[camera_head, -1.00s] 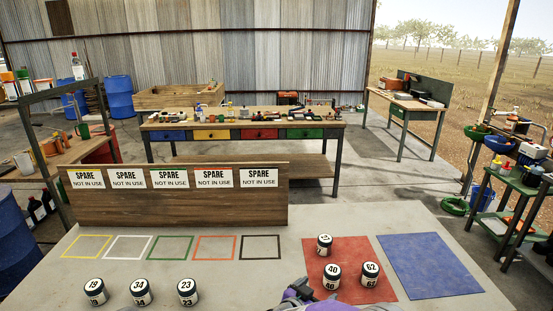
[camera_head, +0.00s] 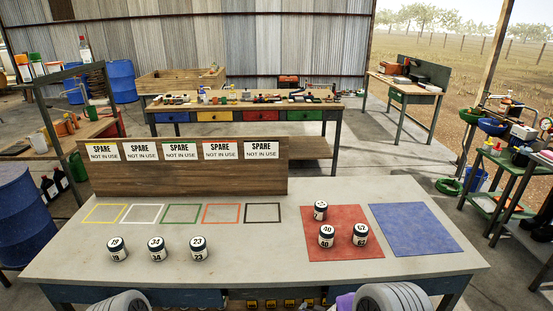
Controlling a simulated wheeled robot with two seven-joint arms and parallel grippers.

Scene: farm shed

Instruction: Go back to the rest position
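Only grey ribbed parts of my arms show at the bottom edge, with some purple on the right one. Neither gripper's fingers are in view.
A blue mat (camera_head: 415,229) right of the red one is empty. Several empty coloured outlines lie before a wooden board (camera_head: 190,178) with spare signs. A workbench (camera_head: 245,104) stands behind, a blue barrel (camera_head: 22,215) at left and a green rack (camera_head: 505,185) at right.

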